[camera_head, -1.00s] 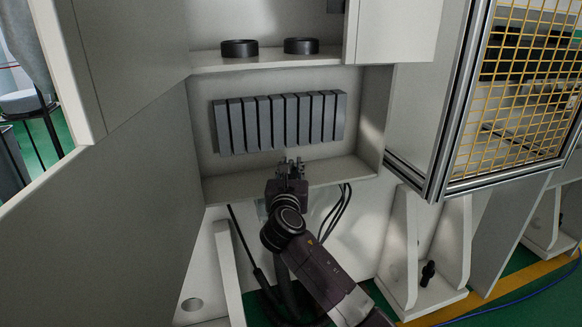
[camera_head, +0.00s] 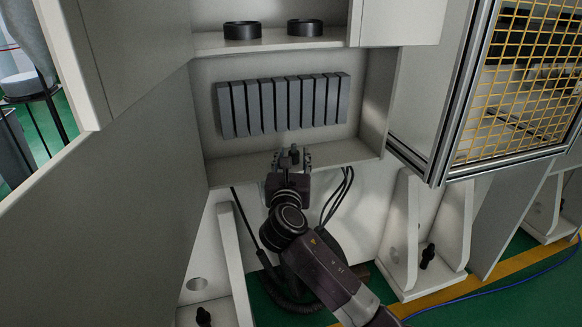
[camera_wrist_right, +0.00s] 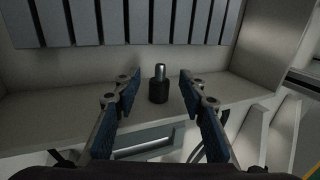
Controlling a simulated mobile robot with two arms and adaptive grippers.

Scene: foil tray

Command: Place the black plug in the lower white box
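The black plug (camera_wrist_right: 158,91) has a wide black base and a narrower shiny metal top. It stands upright on the floor of the lower white box (camera_head: 232,170), near the front. In the head view the plug (camera_head: 294,154) shows between the fingers. My right gripper (camera_head: 292,160) reaches into the box from the front. In the wrist view my right gripper (camera_wrist_right: 160,86) is open, its blue-padded fingers on either side of the plug with a gap to each. My left gripper is not in view.
A row of grey slats (camera_head: 283,104) lines the box's back wall. Two black rings (camera_head: 242,31) (camera_head: 305,28) sit on the shelf above. A white side wall (camera_head: 374,105) bounds the box on the right, and a yellow mesh guard (camera_head: 520,90) stands farther right.

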